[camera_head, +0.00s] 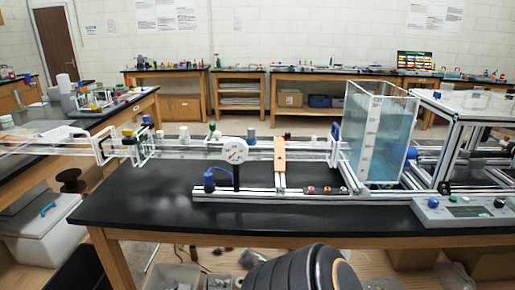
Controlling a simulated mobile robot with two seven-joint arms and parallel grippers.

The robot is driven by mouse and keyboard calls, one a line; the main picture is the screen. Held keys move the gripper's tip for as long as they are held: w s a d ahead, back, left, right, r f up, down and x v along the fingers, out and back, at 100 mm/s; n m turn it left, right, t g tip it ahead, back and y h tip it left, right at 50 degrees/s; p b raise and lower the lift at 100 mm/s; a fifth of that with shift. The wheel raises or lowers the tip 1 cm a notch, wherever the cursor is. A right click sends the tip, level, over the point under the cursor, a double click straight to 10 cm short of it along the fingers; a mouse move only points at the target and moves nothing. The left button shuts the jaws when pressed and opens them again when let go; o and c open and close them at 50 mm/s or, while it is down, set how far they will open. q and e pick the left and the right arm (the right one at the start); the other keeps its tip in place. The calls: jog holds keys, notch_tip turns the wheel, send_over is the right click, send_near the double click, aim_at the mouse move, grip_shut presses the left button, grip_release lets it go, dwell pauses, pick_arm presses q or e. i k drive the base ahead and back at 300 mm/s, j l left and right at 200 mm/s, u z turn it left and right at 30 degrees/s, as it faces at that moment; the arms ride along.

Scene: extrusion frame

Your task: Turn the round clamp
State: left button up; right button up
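An extrusion frame (265,193) lies on a black-topped bench and carries a long horizontal rail assembly. A white round dial (235,150) stands upright on a dark post on it. A blue rounded part (209,180) sits just left of the post. Small round knobs, red (311,190) and dark (328,190), sit on the frame to the right of an orange-brown strip (279,155). I cannot tell which round part is the clamp. Neither gripper shows in the head view.
A clear tank of bluish water (381,135) stands on the frame at right. A grey control box with knobs (460,212) sits at the bench's right front. The black bench top (140,195) is clear at front left. A dark ribbed rounded shape (290,272) fills the bottom middle.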

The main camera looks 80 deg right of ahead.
aim_at(146, 118)
jog(key=z, duration=2.3)
jog(key=u, duration=0.8)
jog(key=i+j+u, duration=0.15)
jog(key=j+u, duration=0.15)
jog(key=i+j+u, duration=0.25)
jog(key=j, duration=0.05)
